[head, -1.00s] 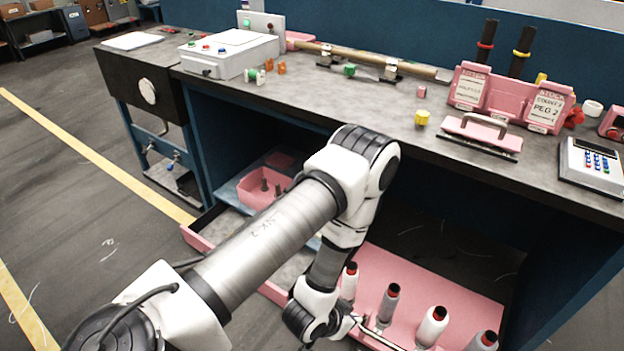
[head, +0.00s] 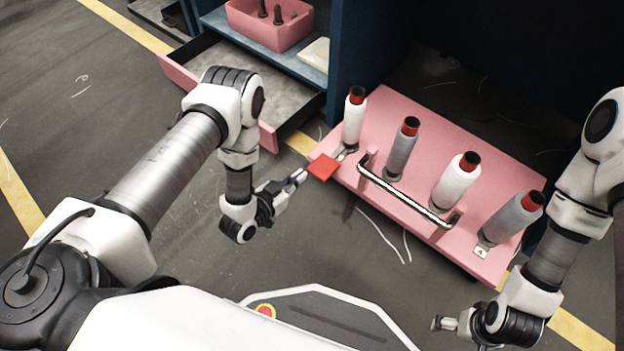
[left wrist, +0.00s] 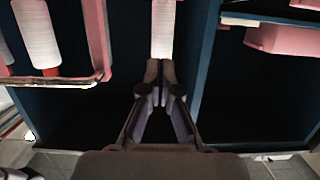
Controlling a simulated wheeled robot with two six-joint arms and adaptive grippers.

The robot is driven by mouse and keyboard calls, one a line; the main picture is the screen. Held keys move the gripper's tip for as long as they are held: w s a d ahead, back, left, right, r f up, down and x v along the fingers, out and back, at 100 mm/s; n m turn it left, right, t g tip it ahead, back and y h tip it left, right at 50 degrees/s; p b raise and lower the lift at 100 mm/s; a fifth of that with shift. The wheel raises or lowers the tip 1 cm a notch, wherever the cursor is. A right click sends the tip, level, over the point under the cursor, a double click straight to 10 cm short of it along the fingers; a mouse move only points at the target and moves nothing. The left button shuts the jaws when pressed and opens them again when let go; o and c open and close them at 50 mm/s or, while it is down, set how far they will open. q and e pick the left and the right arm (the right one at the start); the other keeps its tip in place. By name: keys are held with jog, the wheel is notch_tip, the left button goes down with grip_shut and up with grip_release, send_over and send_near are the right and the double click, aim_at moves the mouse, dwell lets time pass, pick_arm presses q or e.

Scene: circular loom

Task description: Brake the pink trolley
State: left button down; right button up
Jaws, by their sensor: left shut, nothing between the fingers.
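The pink trolley (head: 400,135) stands partly under the bench with white and grey spools on it. In the left wrist view, the shut fingers (left wrist: 160,70) point toward a spool (left wrist: 163,28), with the handle (left wrist: 55,82) to the left. My right gripper (head: 438,323) is low at the right; its fingers are unclear.
An open pink-fronted drawer (head: 220,105) is behind my left arm. A pink bin (head: 268,22) sits on the blue shelf above it. A blue panel (head: 370,45) stands behind the trolley's left end. The floor (head: 340,240) in front of the trolley is clear.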

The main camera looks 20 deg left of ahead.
pick_arm(q)
jog(key=b, duration=0.5)
send_over(320, 171)
notch_tip(320, 171, down, 3)
jog(key=shift+d+r, duration=0.15)
notch_tip(320, 171, down, 3)
jog(key=shift+b, duration=1)
jog(key=shift+f, duration=0.3)
notch_tip(320, 171, down, 4)
jog(key=shift+s+f+b, duration=0.1)
jog(key=shift+s+b, duration=0.05)
jog(key=shift+b, duration=0.3)
